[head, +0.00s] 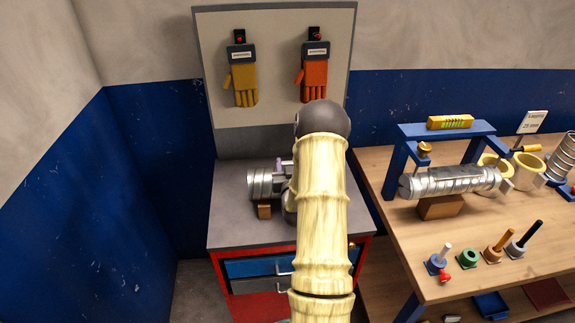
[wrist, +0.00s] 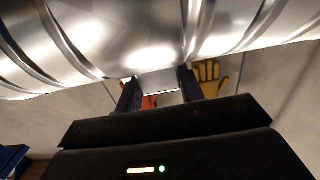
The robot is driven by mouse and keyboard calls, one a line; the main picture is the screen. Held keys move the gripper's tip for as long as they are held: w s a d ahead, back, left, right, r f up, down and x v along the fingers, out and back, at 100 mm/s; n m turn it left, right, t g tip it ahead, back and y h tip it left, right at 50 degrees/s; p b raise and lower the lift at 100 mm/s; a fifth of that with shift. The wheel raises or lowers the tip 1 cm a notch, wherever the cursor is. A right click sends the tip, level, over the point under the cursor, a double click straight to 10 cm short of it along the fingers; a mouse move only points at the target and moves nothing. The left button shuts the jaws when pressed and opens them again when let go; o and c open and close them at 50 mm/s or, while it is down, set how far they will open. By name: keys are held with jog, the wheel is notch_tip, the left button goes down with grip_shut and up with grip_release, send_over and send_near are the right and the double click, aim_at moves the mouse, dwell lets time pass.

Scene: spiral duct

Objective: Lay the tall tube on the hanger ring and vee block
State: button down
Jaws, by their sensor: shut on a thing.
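A silver ribbed tube (head: 260,184) shows left of my arm in the head view, lying roughly level over the grey cabinet top. My arm hides its right part. A silver tube fills the top of the wrist view (wrist: 150,35); my gripper (wrist: 158,80) is shut on it, with a finger on either side of a small pale part. Another silver spiral tube (head: 450,181) lies on the bench at a brown block (head: 441,207), under a blue frame (head: 447,130) with a brass fitting (head: 424,150). I cannot make out the hanger ring clearly.
A small brown block (head: 264,211) is below the left tube on the cabinet (head: 232,222). Another silver tube (head: 563,156) stands at the bench's right. Cream rings (head: 527,166) and several small tools (head: 500,239) occupy the bench (head: 395,205). Gloves (head: 241,82) hang behind.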

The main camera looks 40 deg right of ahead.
jog(key=shift+f+b, duration=0.55)
jog(key=shift+b, duration=0.05)
jog(key=c, duration=0.8)
grip_release()
jog(key=shift+s+a+f, duration=0.1)
